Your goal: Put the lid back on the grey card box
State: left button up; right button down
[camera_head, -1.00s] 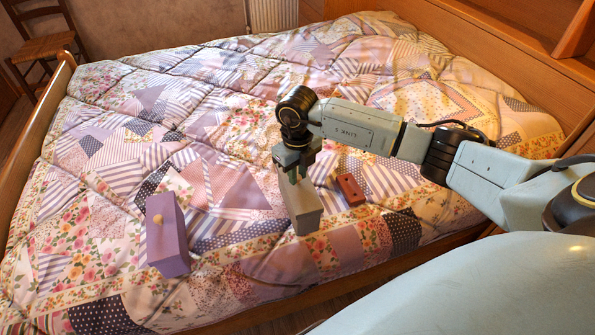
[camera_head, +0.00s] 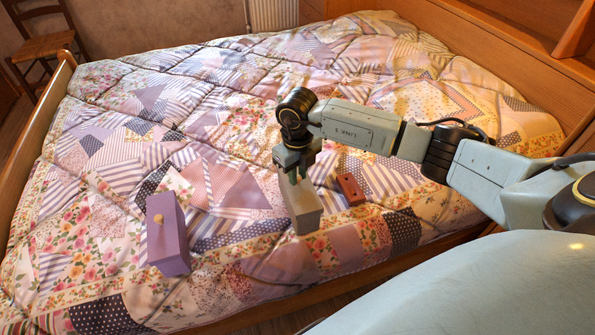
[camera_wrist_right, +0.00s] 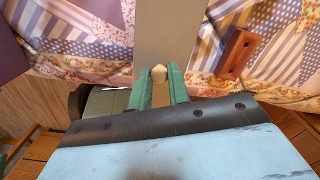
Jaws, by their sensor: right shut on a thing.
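The grey card box (camera_head: 303,216) stands on the bed, right of the picture's middle. My right gripper (camera_head: 292,179) is at its top, pointing down. In the right wrist view, the green fingers (camera_wrist_right: 160,78) are shut on a small pale wooden knob (camera_wrist_right: 160,72) on a flat grey surface (camera_wrist_right: 165,32), which looks like the lid. The gripper hides part of the top, so I cannot tell whether the lid is seated or apart from the box. My left gripper is out of view.
A purple box (camera_head: 168,240) with a pale knob stands to the left. A red-brown block (camera_head: 350,189) with holes lies close to the right of the grey box. The patchwork quilt (camera_head: 190,100) is clear beyond them. The wooden bed edge is in front.

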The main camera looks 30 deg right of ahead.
dwell(0.3)
jog(key=c, duration=1.2)
grip_release()
jog(key=shift+c, duration=0.2)
jog(key=shift+o, duration=0.5)
jog(key=o, duration=0.4)
